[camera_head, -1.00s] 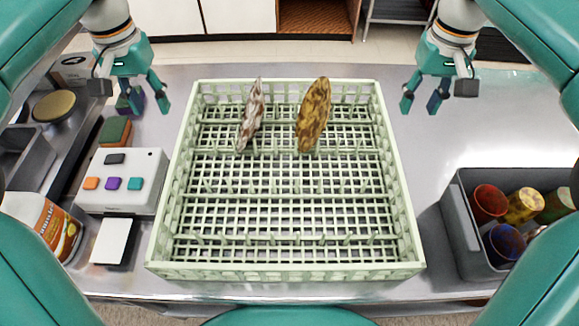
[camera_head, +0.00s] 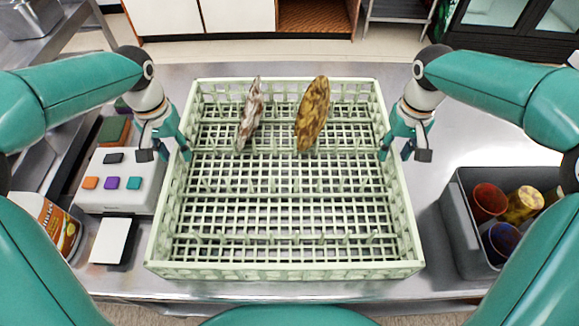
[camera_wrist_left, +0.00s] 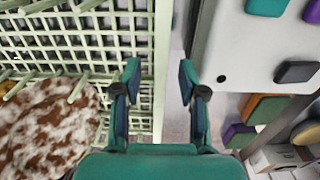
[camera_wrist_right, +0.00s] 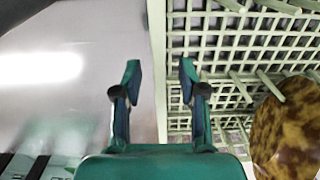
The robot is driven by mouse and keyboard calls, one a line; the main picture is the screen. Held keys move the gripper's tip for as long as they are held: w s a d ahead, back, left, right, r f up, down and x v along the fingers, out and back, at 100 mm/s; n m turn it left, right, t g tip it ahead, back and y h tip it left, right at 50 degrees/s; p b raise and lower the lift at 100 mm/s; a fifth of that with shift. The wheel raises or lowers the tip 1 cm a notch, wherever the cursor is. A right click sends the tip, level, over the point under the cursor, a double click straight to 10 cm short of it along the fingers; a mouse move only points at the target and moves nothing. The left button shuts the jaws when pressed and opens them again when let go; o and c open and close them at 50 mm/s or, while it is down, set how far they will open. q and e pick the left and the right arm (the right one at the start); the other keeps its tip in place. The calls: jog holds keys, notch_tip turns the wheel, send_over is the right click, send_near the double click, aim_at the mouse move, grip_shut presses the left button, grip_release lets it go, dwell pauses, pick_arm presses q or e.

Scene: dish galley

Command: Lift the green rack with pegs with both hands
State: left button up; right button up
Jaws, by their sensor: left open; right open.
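The pale green rack with pegs (camera_head: 290,271) lies flat on the steel counter. Two plates stand upright among its back pegs: a brown-and-white mottled one (camera_head: 251,115) and a yellow-brown one (camera_head: 313,113). My left gripper (camera_head: 168,152) is open at the rack's left wall; in the left wrist view the wall (camera_wrist_left: 162,70) runs between its fingers (camera_wrist_left: 157,80). My right gripper (camera_head: 403,153) is open at the right wall; in the right wrist view the wall (camera_wrist_right: 157,60) runs between its fingers (camera_wrist_right: 160,80). Neither gripper is closed on the rack.
A white box with coloured buttons (camera_head: 120,190) stands close left of the rack. A sponge (camera_head: 114,130), a white card (camera_head: 110,241) and a labelled tub (camera_head: 50,222) are also left. A grey bin (camera_head: 463,240) with several cups stands right. The counter behind the bin is clear.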

pick_arm(q)
jog(key=shift+f, duration=0.8)
pick_arm(e)
jog(key=shift+f, duration=0.8)
pick_arm(q)
grip_shut()
pick_arm(e)
grip_shut()
pick_arm(q)
jog(key=shift+w+r, duration=0.15)
jog(key=shift+r, duration=0.15)
pick_arm(e)
jog(key=shift+w+r, duration=0.1)
jog(key=shift+r, duration=0.2)
